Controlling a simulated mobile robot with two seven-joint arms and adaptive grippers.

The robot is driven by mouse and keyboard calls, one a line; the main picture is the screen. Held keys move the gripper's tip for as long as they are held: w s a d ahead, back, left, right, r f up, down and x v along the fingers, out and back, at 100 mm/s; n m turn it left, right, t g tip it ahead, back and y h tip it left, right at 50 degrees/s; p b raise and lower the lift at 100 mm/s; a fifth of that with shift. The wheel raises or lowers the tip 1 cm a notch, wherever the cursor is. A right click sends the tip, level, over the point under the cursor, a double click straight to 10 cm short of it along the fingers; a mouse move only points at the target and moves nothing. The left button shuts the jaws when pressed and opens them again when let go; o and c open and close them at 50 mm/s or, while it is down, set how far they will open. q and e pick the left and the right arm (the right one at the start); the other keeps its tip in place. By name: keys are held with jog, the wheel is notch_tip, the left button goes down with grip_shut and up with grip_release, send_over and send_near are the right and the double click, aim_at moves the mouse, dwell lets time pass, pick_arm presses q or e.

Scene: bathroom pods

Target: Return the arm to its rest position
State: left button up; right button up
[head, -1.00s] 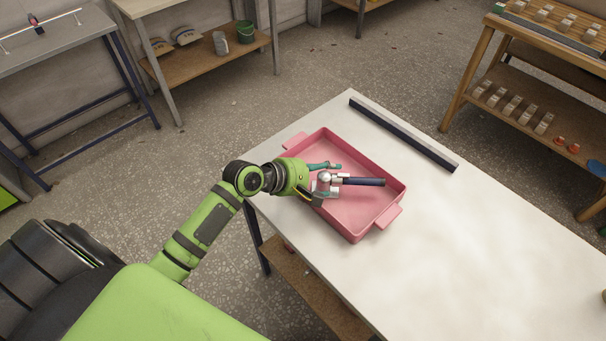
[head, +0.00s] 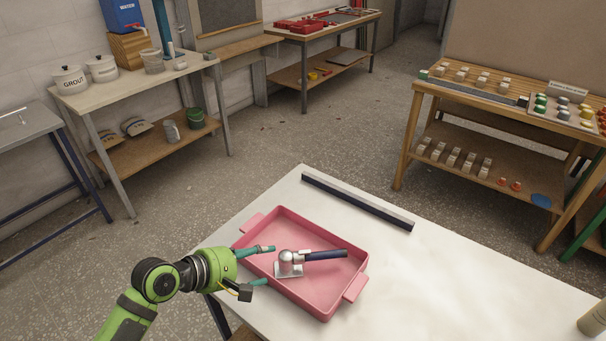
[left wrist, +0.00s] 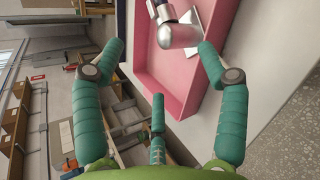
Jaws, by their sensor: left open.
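My left gripper (head: 268,265) is open and empty at the left rim of the pink tray (head: 347,262). Its teal fingers point toward a tool (head: 325,255) with a dark blue handle and a silver metal head. The tool lies in the tray, just beyond the fingertips and apart from them. My right gripper is in neither view.
The tray stands on a white table (head: 430,300) with a dark bar (head: 356,201) along its far edge. A bottle (head: 594,318) stands at the right. Shelved benches stand behind left and right (head: 470,120).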

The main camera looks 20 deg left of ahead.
pick_arm(q)
jog(key=s+f+m, duration=0.1)
jog(key=s+d+f+m+g, duration=0.1)
jog(key=s+m, duration=0.1)
jog(key=s+d+f+m+y, duration=0.1)
jog(key=f+m, duration=0.1)
jog(key=shift+s+d+f+g, duration=0.1)
jog(key=shift+s+d+g, duration=0.1)
jog(key=shift+g, duration=0.2)
jog(key=s+f+m, duration=0.1)
jog(key=m, duration=0.1)
jog(key=s+d+f+m+g+y, duration=0.1)
jog(key=s+m, duration=0.1)
jog(key=s+f+m, duration=0.1)
jog(key=s, duration=0.1)
jog(key=shift+d+m+g, duration=0.3)
jog(key=shift+m, duration=0.1)
jog(key=s+f+m+g+y, duration=0.2)
jog(key=s+m+g+y, duration=0.15)
jog(key=s+m, duration=0.7)
notch_tip(320, 180, down, 25)
jog(key=s, duration=0.3)
jog(key=s+a+f+g+b, duration=0.1)
jog(key=s+a+f, duration=0.2)
jog(key=s+f, duration=1)
jog(key=shift+s+m+g+y, duration=0.35)
jog(key=shift+m+y, duration=0.1)
